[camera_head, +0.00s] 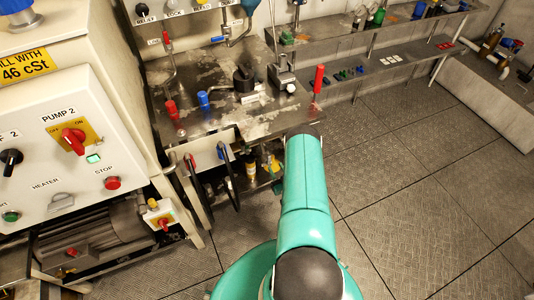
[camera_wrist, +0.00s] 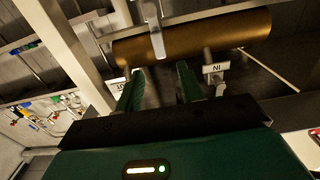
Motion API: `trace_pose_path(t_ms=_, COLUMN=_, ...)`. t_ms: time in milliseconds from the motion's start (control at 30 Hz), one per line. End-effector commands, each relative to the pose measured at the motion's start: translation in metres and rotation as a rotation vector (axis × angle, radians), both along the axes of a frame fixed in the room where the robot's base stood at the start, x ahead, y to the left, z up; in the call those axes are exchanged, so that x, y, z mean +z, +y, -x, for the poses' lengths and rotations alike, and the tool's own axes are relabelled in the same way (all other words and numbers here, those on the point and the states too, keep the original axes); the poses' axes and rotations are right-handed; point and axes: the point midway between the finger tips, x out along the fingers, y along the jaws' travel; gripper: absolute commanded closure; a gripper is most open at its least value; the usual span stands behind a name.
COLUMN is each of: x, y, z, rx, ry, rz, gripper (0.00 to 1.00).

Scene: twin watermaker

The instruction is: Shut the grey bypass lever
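My gripper (camera_wrist: 158,86) shows in the wrist view as two green fingers held apart, with nothing between them. Beyond the fingertips is a bronze-coloured cylinder (camera_wrist: 220,34) with a small tag reading "IN" (camera_wrist: 216,68) beneath it. A grey metal strip (camera_wrist: 155,28) crosses the front of the cylinder; I cannot tell whether it is the bypass lever or a bracket. No lever marked bypass can be made out in either view. In the head view my teal arm reaches toward the workbench and hides my gripper.
A metal workbench (camera_head: 225,118) carries red-handled and blue-handled fittings and a black knob (camera_head: 243,80). A red upright handle (camera_head: 319,78) stands at its right edge. A control panel (camera_head: 65,150) stands on the left. The tiled floor (camera_head: 420,190) at right is clear.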

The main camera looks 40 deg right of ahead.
Motion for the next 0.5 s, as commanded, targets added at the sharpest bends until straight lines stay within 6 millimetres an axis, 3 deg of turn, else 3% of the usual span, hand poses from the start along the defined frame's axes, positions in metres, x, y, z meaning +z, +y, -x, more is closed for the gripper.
trace_pose_path(t_ms=300, x=0.001, y=-0.017, z=-0.062, rx=0.002, ry=-0.004, rz=0.001, gripper=0.62)
trace_pose_path(t_ms=500, x=0.001, y=-0.025, z=-0.09, rx=0.002, ry=-0.002, rz=0.002, gripper=0.62)
